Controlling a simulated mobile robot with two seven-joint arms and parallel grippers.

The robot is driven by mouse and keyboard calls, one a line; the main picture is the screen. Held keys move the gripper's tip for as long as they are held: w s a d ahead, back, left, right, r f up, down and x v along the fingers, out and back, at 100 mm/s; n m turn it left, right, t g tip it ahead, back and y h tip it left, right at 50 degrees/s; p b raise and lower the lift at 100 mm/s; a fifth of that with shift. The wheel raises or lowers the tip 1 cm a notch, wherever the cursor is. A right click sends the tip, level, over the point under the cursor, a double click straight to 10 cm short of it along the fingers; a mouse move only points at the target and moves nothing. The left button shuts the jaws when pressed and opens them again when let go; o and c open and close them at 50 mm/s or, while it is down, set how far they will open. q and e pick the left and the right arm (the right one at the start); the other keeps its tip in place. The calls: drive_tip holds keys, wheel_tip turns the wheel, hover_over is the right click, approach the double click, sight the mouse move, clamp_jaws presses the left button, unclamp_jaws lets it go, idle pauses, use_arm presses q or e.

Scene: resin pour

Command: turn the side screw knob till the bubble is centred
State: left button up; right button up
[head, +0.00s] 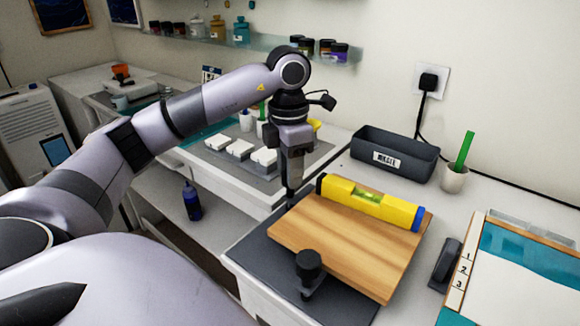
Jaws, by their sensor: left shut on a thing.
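A wooden board (345,240) lies on a dark base plate (252,262). A yellow spirit level (345,193) with a blue end cap lies along the board's back edge; its green vial (368,194) faces up, but the bubble is too small to place. A black screw knob (308,264) stands at the board's front edge. My left gripper (291,192) points down at the board's back left corner. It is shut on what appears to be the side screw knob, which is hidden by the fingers. My right gripper is not in view.
A dark grey labelled bin (394,156) and a cup with a green stick (454,178) stand behind the board. A black object (444,262) and a numbered frame (470,262) lie to the right. White blocks (240,149) sit on a mat at the left.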

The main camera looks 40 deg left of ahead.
use_arm(q)
drive_tip(key=shift+f+m, duration=0.1)
drive_tip(key=shift+m, duration=0.2)
drive_tip(key=o, duration=1)
drive_tip(key=shift+o, duration=0.2)
drive_tip(key=shift+a+r+p, duration=0.1)
drive_tip(key=shift+r+p, duration=0.6)
drive_tip(key=shift+r, duration=2.9)
